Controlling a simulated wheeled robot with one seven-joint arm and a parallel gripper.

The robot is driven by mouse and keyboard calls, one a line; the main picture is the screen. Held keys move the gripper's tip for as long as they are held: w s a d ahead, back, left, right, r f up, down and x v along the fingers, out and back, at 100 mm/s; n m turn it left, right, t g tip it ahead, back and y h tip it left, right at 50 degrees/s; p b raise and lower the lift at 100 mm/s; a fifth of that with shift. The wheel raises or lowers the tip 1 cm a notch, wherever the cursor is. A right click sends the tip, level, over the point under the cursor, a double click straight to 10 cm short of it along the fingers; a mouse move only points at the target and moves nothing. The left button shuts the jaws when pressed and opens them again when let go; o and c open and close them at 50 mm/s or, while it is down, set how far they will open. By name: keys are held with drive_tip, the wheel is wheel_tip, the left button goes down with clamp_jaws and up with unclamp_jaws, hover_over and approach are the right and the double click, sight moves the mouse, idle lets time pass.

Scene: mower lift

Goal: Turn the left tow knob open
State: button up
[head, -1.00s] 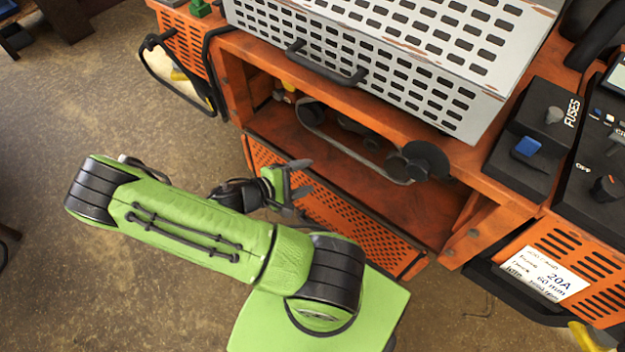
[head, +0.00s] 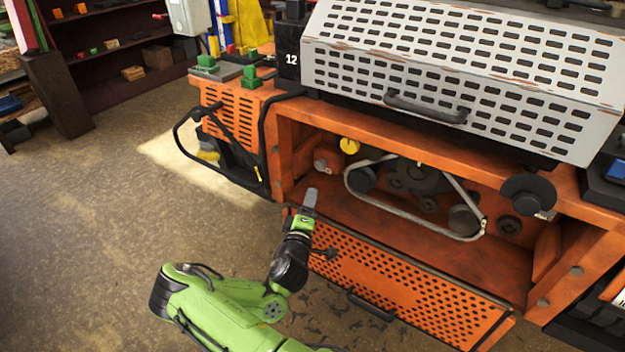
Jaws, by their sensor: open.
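The machine's front bay is open, and a yellow round knob (head: 349,146) sits at its upper left, just under the orange top frame. It is the likeliest left tow knob, but I see no label on it. Whether it is turned open or shut, I cannot tell. My gripper (head: 309,198) is in front of the bay's lower left, below and left of the yellow knob and apart from it. Its fingers point up and are seen nearly edge-on. It is open, with nothing seen between the fingers.
A belt loop (head: 410,212) with pulleys fills the bay. A dark disc (head: 528,196) juts out at its right. The perforated orange flap (head: 400,285) hangs open below, beside my arm. A grey perforated cover (head: 460,75) overhangs the bay. The floor at left is free.

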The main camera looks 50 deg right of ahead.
sight(320, 167)
drive_tip(key=p+x, duration=0.1)
drive_tip(key=x, duration=1.4)
drive_tip(key=shift+d+r, duration=0.15)
drive_tip(key=shift+d, duration=0.05)
